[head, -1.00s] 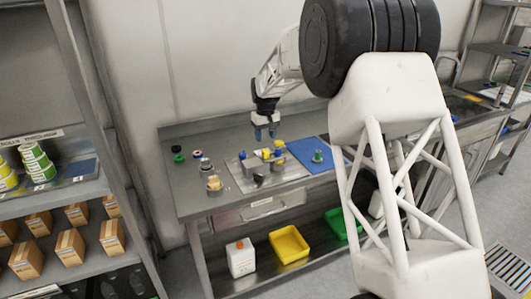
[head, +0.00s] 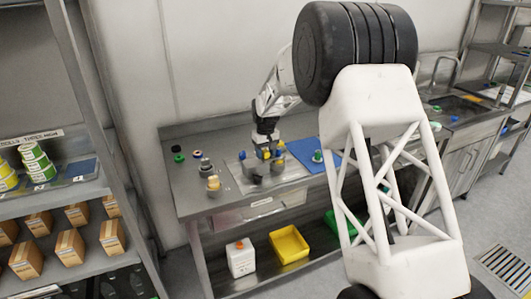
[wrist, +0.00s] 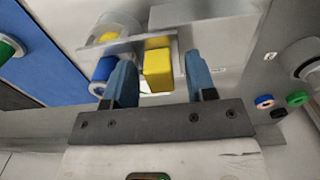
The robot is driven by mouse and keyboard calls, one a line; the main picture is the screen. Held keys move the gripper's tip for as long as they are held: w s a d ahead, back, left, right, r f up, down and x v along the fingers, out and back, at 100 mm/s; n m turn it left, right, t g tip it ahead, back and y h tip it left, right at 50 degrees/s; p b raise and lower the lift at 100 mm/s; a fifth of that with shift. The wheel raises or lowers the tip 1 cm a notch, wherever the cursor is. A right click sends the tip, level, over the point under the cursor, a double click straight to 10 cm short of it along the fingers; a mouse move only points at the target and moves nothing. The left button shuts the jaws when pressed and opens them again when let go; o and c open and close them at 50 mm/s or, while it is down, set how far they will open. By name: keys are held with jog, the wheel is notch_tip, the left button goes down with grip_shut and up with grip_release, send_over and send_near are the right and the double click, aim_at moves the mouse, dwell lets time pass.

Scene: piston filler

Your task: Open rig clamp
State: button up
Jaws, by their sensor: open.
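The rig stands on a grey plate (head: 292,173) on the steel bench, with grey blocks and yellow parts that are small and partly hidden by my gripper in the head view. In the wrist view a yellow block (wrist: 157,70) is on the rig, probably the clamp's handle. My gripper (wrist: 158,62) is open, with one blue finger on each side of this block and a gap showing on both sides. I cannot tell whether the fingertips reach down to its level. In the head view my gripper (head: 266,153) points down over the rig.
A blue mat (head: 328,162) lies right of the rig. Several small rings and fittings stand left of it, including a grey cup with a tan top (head: 214,184). A yellow bin (head: 289,244) and a white jug (head: 241,257) are on the lower shelf.

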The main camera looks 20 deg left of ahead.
aim_at(252, 162)
grip_shut()
jog(key=shift+s+a, duration=2.05)
jog(key=shift+a, duration=0.05)
grip_release()
notch_tip(252, 162, up, 8)
